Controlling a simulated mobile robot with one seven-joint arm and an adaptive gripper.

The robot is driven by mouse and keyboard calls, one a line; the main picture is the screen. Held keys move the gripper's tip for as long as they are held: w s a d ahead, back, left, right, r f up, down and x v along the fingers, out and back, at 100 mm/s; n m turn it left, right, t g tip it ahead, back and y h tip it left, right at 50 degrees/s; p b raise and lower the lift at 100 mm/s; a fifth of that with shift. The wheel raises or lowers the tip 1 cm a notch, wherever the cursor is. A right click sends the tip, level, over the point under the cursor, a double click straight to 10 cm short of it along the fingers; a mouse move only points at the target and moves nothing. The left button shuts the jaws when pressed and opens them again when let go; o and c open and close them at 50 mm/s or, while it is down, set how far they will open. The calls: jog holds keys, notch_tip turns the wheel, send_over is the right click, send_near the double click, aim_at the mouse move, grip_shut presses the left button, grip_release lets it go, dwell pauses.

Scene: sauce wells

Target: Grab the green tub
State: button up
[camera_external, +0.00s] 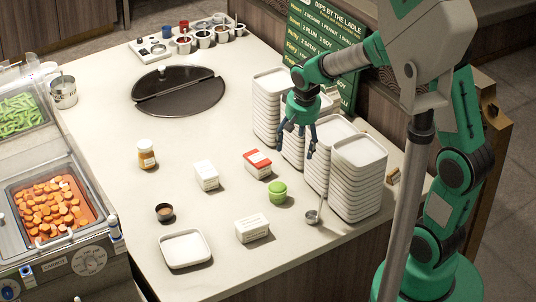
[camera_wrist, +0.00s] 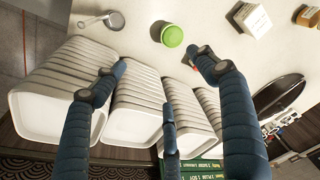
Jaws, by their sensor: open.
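The green tub (camera_external: 278,193) is a small round tub with a lighter green lid, upright on the pale counter, right of the middle in the external view. It also shows in the wrist view (camera_wrist: 172,36) near the top centre, with nothing covering its lid. My gripper (camera_external: 297,146) hangs above the stacks of white trays, behind and above the tub in the external view. Its dark blue fingers are spread open and empty, and they are apart from the tub. In the wrist view my gripper (camera_wrist: 158,80) has its fingers spread below the tub.
Tall stacks of white trays (camera_external: 358,187) stand right of the tub. A metal ladle (camera_external: 312,216), a white box (camera_external: 252,229) and a red-topped box (camera_external: 257,163) are near it. A shallow white dish (camera_external: 185,249) lies front left. The counter directly around the tub is bare.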

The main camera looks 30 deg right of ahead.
jog(key=m+g+p, duration=0.1)
send_near(278, 185)
jog(key=r, duration=0.1)
jog(key=shift+s+a, duration=0.15)
jog(key=shift+a, duration=0.05)
jog(key=shift+w+d+f+b, duration=0.15)
jog(key=shift+f+b, duration=0.1)
jog(key=shift+f, duration=1.15)
jog(key=shift+w+a+f+b, duration=0.15)
jog(key=shift+f+b, duration=0.15)
jog(key=shift+f, duration=1.1)
jog(key=shift+w+d+f+b, duration=0.15)
jog(key=shift+d+f+b, duration=0.1)
jog(key=shift+f, duration=1.1)
jog(key=shift+w+f+b, duration=0.15)
jog(key=shift+f+b, duration=0.3)
jog(key=shift+f, duration=0.85)
jog(key=shift+w+f+b, duration=0.15)
jog(key=shift+f+b, duration=0.25)
jog(key=shift+f, duration=0.9)
jog(key=c, duration=1.3)
